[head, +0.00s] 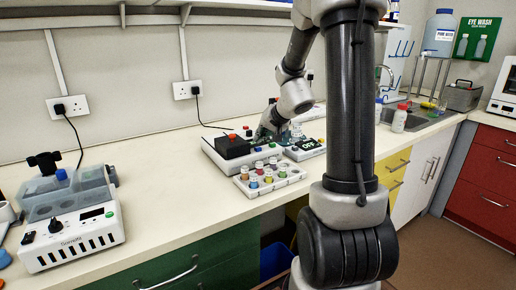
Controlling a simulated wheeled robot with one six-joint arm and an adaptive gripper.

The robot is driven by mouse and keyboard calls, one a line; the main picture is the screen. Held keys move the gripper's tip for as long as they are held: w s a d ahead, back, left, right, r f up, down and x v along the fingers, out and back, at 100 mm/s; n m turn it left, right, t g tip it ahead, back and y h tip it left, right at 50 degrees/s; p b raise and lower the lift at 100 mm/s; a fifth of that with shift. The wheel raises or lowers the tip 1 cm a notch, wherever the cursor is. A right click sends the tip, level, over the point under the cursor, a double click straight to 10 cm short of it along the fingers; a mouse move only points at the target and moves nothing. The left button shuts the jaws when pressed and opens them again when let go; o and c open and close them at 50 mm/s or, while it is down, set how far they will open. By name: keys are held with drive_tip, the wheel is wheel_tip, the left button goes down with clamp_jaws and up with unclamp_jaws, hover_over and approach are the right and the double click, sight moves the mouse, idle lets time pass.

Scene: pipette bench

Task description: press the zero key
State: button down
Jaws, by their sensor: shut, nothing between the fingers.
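A pale grey bench instrument (215,158) with a dark block (233,148) on top stands in the middle of the bench. To its right is a second pale device with a dark display (308,145) reading "OFF". No key on either can be made out as the zero key at this size. My gripper (265,133) is shut and empty, low over the gap between the two devices. Its fingertips are small and dark here, and I cannot tell whether they touch anything. My arm hides part of the second device.
A white rack (268,186) of several colour-capped vials stands at the bench front, just before the instruments. A white bottle with a red cap (399,120) stands near the sink. Bare bench (160,160) lies left of the instruments.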

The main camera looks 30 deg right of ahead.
drive_tip(key=shift+f, duration=0.2)
idle(0.4)
drive_tip(key=shift+f, duration=0.25)
drive_tip(key=shift+f, duration=0.45)
idle(0.6)
drive_tip(key=shift+r, duration=0.9)
wheel_tip(320, 180, up, 6)
idle(0.4)
idle(0.7)
